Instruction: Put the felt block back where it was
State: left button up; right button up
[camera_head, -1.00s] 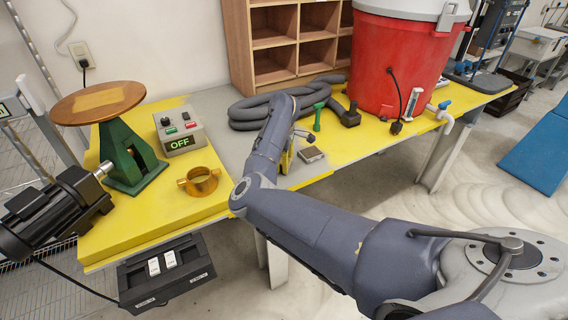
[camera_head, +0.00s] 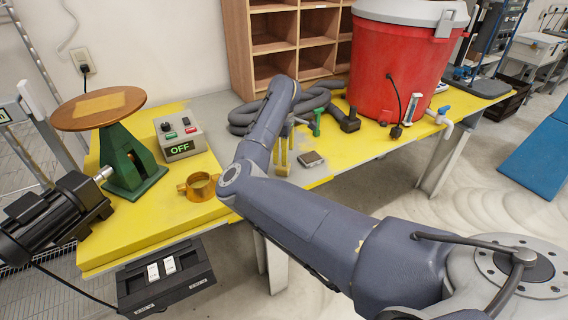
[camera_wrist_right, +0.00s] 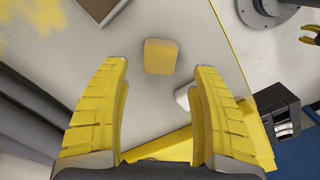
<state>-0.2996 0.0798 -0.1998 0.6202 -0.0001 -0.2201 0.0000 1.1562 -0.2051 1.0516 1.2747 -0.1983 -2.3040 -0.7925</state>
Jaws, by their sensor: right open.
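My right gripper (camera_head: 280,169) is over the grey part of the table, partly hidden by its own arm. In the right wrist view its yellow fingers (camera_wrist_right: 161,80) are spread and empty. A small pale yellow block (camera_wrist_right: 160,56) lies on the grey surface just beyond the fingertips, in line with the gap. It looks like the felt block, but its material is unclear. In the head view a small block with a brownish top (camera_head: 312,159) lies right of the gripper; I cannot tell whether it is the same one. My left gripper is out of view.
A brass ring (camera_head: 199,187) and a control box reading OFF (camera_head: 180,138) stand left of the arm. A grey hose (camera_head: 244,118), a green-handled tool (camera_head: 317,122) and a red cooler (camera_head: 392,68) are behind. The table's front edge is close.

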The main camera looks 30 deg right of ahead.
jog(key=shift+r, duration=2.5)
